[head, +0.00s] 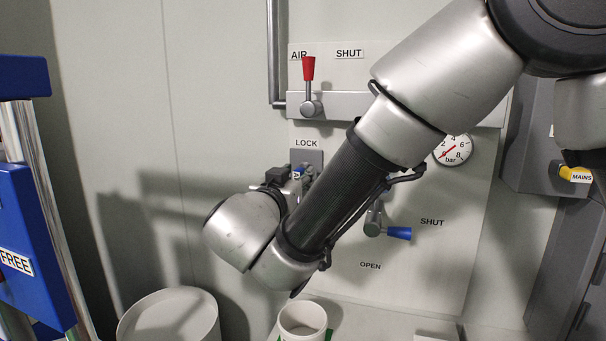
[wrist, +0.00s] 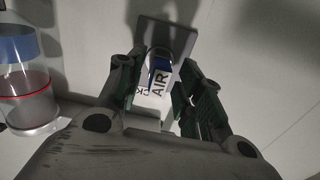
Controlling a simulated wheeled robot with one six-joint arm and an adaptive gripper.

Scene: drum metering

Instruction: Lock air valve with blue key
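The blue key (wrist: 160,66) with a white AIR tag (wrist: 159,84) is at a grey square lock plate (wrist: 181,37) in the wrist view. In the head view the lock plate (head: 314,157) sits under a LOCK label (head: 306,143). My gripper (wrist: 163,72) reaches to the plate, one finger on each side of the key. The fingers look apart, with a gap beside the tag; contact with the key is not clear. The gripper is largely hidden by my arm in the head view. The red lever (head: 308,69) under the AIR label points up; SHUT is to its right.
A blue-handled valve (head: 397,233) points right, near SHUT and OPEN labels. A gauge (head: 453,150) is at right. A white drum (head: 168,318) and a white cup (head: 302,318) stand below. A blue frame (head: 22,220) marked FREE is at left. A clear cylinder (wrist: 26,85) shows in the wrist view.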

